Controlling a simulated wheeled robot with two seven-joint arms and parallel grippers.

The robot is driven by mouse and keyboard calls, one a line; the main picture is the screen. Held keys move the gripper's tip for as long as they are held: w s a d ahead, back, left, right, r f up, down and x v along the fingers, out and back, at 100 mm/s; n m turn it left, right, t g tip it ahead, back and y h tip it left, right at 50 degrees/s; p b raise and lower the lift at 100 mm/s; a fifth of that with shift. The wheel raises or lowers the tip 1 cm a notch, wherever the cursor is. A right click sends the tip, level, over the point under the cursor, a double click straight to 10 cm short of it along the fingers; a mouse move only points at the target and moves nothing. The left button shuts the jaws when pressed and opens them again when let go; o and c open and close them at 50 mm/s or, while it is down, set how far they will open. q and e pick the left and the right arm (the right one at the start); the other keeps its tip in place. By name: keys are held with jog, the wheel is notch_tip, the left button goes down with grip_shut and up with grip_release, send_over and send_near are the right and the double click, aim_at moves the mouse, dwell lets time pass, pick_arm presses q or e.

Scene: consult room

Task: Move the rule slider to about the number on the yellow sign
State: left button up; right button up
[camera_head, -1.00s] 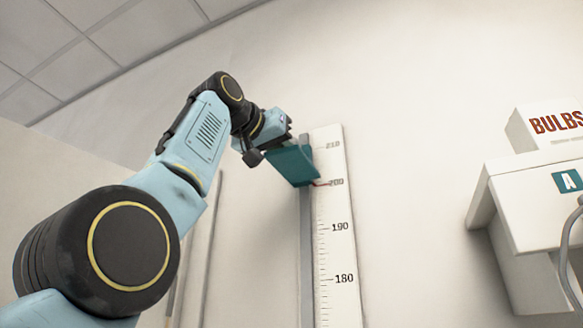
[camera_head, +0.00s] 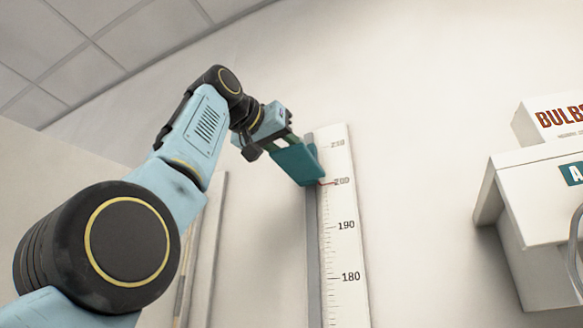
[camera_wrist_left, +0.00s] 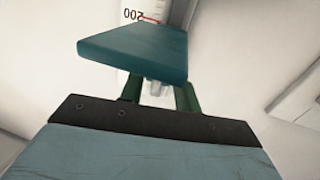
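The teal rule slider (camera_head: 297,162) sits high on the white wall rule (camera_head: 343,245). Its red pointer is at about the 200 mark, in the head view and in the left wrist view. The slider plate (camera_wrist_left: 135,50) spans the space just beyond my left fingers in the wrist view. My left gripper (camera_head: 284,141) is on the left side of the slider. Its green fingers (camera_wrist_left: 158,92) stand apart with a gap between them; the plate hides their tips, so contact is unclear. The yellow sign and my right gripper are not in view.
A white wall unit (camera_head: 530,205) with a teal label and a box marked BULBS (camera_head: 552,122) are at the right. The wall between the rule and this unit is clear. A thin vertical strip is on the wall left of the rule.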

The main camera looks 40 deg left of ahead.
pick_arm(q)
jog(key=s+b, duration=0.2)
jog(key=s, duration=1)
jog(key=shift+d+b, duration=0.25)
jog(key=shift+b, duration=0.05)
